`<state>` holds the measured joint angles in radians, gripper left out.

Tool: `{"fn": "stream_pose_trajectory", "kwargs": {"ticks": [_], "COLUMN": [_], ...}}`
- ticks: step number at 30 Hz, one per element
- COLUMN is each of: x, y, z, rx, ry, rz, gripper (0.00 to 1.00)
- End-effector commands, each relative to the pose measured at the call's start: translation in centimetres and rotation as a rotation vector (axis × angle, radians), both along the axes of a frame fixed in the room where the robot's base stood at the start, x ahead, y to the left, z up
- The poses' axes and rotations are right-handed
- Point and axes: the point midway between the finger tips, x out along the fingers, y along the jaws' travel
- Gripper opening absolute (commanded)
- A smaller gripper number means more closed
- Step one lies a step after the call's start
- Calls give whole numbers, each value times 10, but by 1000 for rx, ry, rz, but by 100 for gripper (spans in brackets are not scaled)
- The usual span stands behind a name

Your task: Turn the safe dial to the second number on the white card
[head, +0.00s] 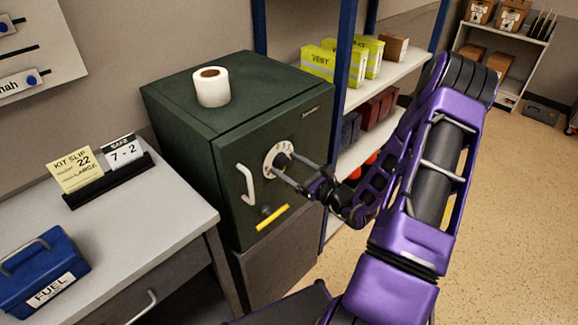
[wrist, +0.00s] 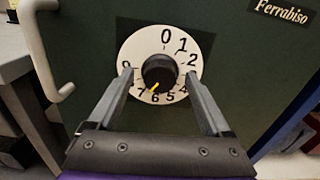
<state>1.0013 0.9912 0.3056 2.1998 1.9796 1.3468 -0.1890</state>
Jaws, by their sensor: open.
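The white card (head: 122,149) stands in a black holder on the desk and reads "SAFE 7 - 2". The green safe (head: 190,130) has a white dial plate (wrist: 128,52) with numbers around a black knob (wrist: 160,70). The knob's yellow pointer (wrist: 154,87) points down and slightly left, between 6 and 7. The dial also shows in the head view (head: 270,160). My gripper (wrist: 160,77) is open, with one finger on each side of the knob. Gaps show between both fingers and the knob. The fingers cover parts of the plate's lower left and lower right.
A pale handle (head: 246,185) is left of the dial, with a yellow strip (head: 272,217) below. A paper roll (head: 212,90) stands on the safe. A yellow slip (head: 75,170) and blue FUEL box (head: 40,268) are on the desk (head: 150,215). A shelf rack (head: 345,60) stands to the right.

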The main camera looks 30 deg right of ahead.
Motion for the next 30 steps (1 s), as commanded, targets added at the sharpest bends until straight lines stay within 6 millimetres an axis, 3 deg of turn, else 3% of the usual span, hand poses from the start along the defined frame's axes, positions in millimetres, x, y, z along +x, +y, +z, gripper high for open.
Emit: {"fn": "stream_pose_trajectory", "kwargs": {"ticks": [5, 19, 30], "x": [0, 0, 0], "y": [0, 0, 0], "z": [0, 0, -2], "rx": [0, 0, -56], "ry": [0, 0, -21], "rz": [0, 0, 0], "gripper": [83, 0, 0]}}
